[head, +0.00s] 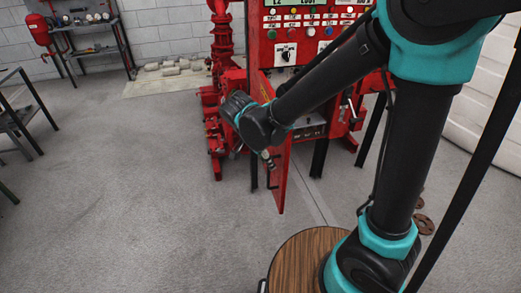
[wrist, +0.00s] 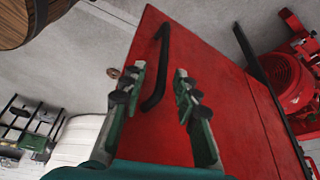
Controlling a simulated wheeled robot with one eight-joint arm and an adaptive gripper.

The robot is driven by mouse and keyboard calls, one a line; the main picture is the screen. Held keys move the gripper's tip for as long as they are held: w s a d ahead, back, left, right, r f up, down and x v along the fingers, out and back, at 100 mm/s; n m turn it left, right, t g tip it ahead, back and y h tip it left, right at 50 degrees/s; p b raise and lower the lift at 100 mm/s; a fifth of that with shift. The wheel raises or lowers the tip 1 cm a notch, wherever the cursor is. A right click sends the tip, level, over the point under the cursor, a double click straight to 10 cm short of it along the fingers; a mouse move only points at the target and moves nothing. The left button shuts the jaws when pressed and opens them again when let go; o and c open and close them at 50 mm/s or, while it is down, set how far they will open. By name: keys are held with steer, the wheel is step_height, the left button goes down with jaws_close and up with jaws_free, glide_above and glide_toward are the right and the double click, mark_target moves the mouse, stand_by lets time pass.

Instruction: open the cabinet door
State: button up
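The red cabinet (head: 310,60) stands at the back centre in the head view. Its door (head: 283,185) is swung out towards me and seen nearly edge-on, and part of the cabinet's inside shows beside it. In the wrist view the red door panel (wrist: 225,100) fills the middle, with a black bar handle (wrist: 163,50) on it. My gripper (wrist: 160,80) is open, its two fingers apart with the lower part of the handle between them in the picture. I cannot tell whether a finger touches it. In the head view my gripper (head: 267,161) is small, beside the door.
Red pump piping (head: 222,60) stands left of the cabinet. A round wooden-topped stool or table (head: 305,262) is in the near foreground. A dark metal frame table (head: 20,110) is at the left. The grey floor (head: 120,190) between is clear.

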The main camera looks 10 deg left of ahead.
steer(key=v, duration=0.8)
steer(key=shift+r, duration=0.15)
steer(key=shift+s+a, duration=0.1)
steer(key=shift+a, duration=0.1)
